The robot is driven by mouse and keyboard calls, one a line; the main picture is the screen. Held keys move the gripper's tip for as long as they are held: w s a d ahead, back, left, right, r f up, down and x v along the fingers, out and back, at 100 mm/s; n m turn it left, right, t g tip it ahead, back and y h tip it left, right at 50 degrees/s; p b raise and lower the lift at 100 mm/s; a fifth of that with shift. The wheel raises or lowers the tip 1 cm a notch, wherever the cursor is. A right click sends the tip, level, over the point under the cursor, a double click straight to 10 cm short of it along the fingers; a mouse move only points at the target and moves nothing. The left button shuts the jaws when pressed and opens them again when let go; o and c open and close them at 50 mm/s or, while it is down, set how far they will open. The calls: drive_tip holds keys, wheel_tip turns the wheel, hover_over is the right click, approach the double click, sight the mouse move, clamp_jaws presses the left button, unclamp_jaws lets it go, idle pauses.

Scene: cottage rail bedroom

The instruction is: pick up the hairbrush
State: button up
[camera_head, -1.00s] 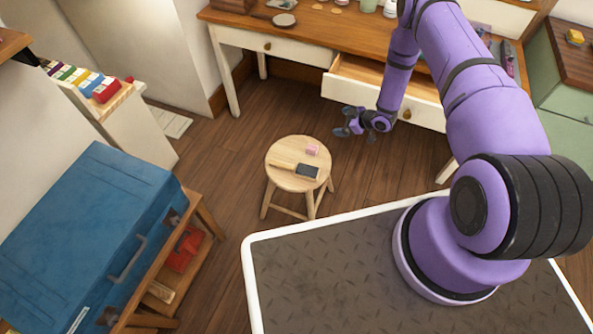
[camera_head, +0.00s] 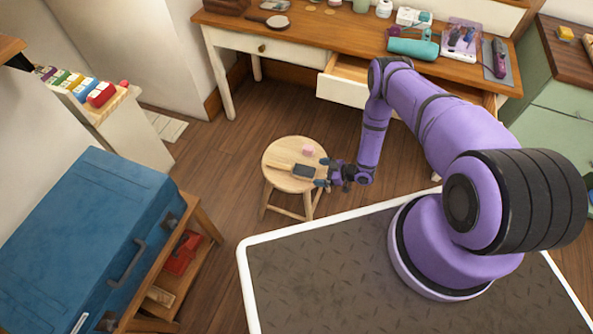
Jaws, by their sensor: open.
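What looks like the hairbrush (camera_head: 301,171) lies on the round wooden stool (camera_head: 276,157). It has a dark rectangular head on the right and a pale wooden handle pointing left. My gripper (camera_head: 322,172) is open, with its fingers pointing left at the stool's right edge. It is just right of the dark head, and its jaws look empty. Whether a fingertip touches the brush, and the exact height of the fingers, I cannot tell.
A small pink block (camera_head: 308,150) sits on the stool behind the brush. A desk (camera_head: 330,35) with an open drawer (camera_head: 343,88) stands behind. A blue case (camera_head: 85,225) rests on a wooden stand at left. Bare floor surrounds the stool.

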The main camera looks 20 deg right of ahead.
sight(309, 171)
drive_tip(key=shift+x, duration=3.15)
drive_tip(key=shift+w+r, duration=0.15)
drive_tip(key=c, duration=1.1)
